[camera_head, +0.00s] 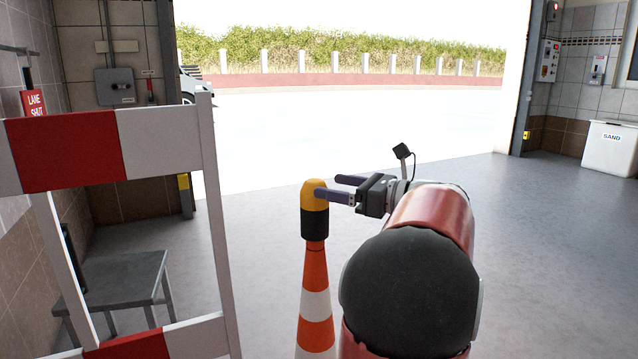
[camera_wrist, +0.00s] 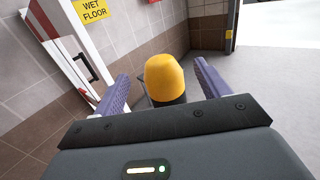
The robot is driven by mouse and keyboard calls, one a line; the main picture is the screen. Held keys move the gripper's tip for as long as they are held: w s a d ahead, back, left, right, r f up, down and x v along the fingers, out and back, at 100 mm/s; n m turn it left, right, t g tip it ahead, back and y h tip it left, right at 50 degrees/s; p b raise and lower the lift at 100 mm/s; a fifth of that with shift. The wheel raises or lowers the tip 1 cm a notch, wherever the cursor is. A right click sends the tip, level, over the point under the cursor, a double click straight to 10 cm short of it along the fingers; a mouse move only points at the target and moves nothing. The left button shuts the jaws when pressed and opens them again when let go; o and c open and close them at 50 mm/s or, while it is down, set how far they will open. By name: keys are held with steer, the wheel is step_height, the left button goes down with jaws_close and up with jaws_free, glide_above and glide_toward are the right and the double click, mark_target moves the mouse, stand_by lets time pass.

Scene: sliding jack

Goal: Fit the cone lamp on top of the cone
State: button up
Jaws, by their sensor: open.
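The cone lamp (camera_head: 314,211) has a yellow dome over a black base. It stands upright on the tip of the orange and white traffic cone (camera_head: 316,275), with its black base around or on the cone's top. My gripper (camera_head: 335,188) is level with the dome, to its right in the head view. In the wrist view the yellow dome of the lamp (camera_wrist: 168,77) is between the two fingers of my open gripper (camera_wrist: 160,88), with gaps on both sides. How far the base sits down over the cone cannot be told. The cone is hidden in the wrist view.
A red and white barrier (camera_head: 68,152) stands close on the left, with a grey metal table (camera_head: 118,278) behind it. A white sand bin (camera_head: 608,151) is at the far right. The floor right of the cone and the open doorway behind are clear.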

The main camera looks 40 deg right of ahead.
steer(key=v, duration=0.6)
steer(key=shift+s+p, duration=0.3)
steer(key=shift+d, duration=0.1)
